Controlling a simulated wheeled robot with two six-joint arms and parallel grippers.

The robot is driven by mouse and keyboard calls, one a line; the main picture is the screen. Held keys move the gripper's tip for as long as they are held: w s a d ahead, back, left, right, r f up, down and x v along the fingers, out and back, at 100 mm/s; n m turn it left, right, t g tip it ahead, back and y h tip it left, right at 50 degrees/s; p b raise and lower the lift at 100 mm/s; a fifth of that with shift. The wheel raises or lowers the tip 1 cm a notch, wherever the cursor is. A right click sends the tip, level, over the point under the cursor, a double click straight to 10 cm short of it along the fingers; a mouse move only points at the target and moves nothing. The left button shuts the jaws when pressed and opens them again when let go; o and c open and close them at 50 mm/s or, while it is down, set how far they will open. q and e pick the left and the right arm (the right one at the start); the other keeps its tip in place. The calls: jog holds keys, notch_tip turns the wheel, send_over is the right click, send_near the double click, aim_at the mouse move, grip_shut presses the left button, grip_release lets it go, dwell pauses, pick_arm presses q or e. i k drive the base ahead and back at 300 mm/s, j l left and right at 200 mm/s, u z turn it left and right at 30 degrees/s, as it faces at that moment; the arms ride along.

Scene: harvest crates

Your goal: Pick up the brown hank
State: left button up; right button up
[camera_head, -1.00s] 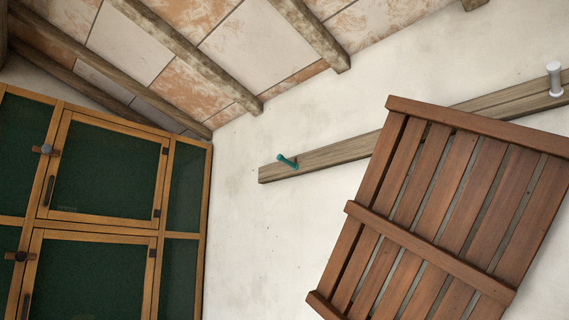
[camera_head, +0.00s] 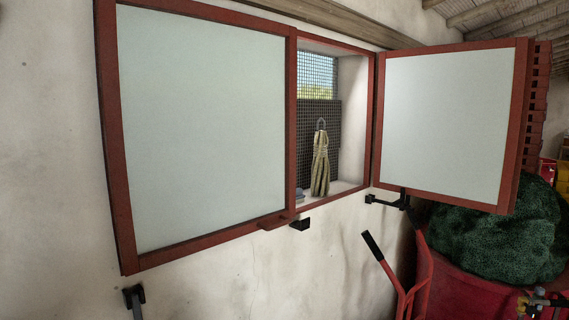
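A tan-brown hank (camera_head: 320,166) of fibre hangs upright from a small hook inside a window recess, in front of a dark mesh. It is the only hank I can see, and its colour is closer to straw than to deep brown. The recess shows between two red-framed shutters, and its left part is hidden behind the left shutter (camera_head: 205,130). Neither of my grippers is in view.
The right shutter (camera_head: 450,125) stands swung out from the wall. Below it are a red handle with a black grip (camera_head: 373,245) and a dark green heap (camera_head: 500,235) above a red container (camera_head: 455,290). A small grey object (camera_head: 299,194) sits on the sill.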

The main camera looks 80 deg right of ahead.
aim_at(320, 180)
jog(key=z, duration=0.45)
jog(key=k+z, duration=0.1)
jog(key=z, duration=0.4)
jog(key=l+z, duration=0.1)
jog(key=z, duration=0.85)
jog(key=l+z, duration=0.1)
jog(key=z, duration=0.35)
jog(key=l+z, duration=0.1)
jog(key=z, duration=0.35)
jog(key=i+l+z, duration=0.1)
jog(key=i, duration=0.35)
jog(key=i+l, duration=0.2)
jog(key=i, duration=0.2)
jog(key=z, duration=0.05)
